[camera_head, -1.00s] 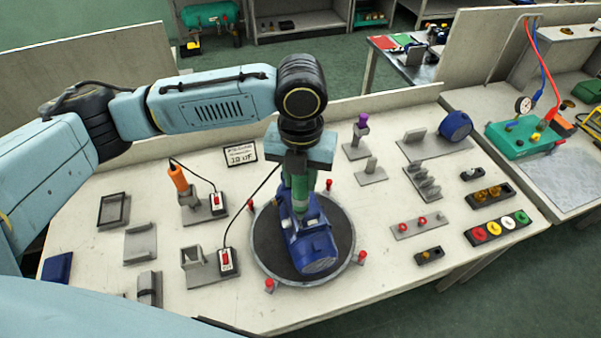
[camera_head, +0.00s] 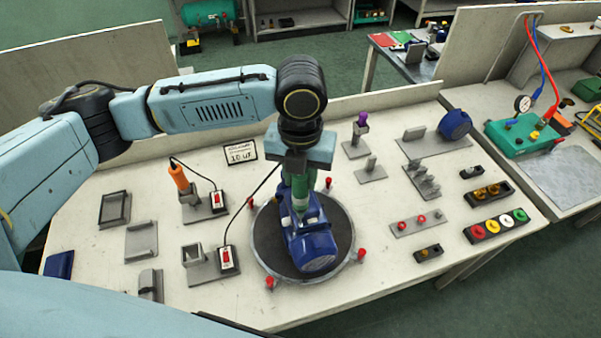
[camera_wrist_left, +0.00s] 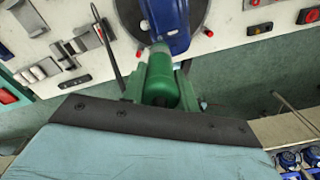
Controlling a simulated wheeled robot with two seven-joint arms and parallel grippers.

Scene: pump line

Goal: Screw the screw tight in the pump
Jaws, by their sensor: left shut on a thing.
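The blue pump (camera_head: 312,245) sits on the dark round turntable (camera_head: 268,247) in the middle of the table, and its blue body also shows in the left wrist view (camera_wrist_left: 170,25). My left gripper (camera_head: 299,188) is above the pump, pointing down. It is shut on a green cylindrical screwdriver (camera_wrist_left: 162,82), whose lower end meets the top of the pump. The screw itself is hidden under the tool. A cable runs from the tool toward a red switch (camera_head: 227,258). My right gripper is not in view.
Small red posts (camera_head: 361,256) stand around the turntable. An orange tool (camera_head: 179,178) stands in its holder at the left. Grey fixtures (camera_head: 423,182) and a tray of coloured caps (camera_head: 497,229) are at the right. A low wall runs along the back.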

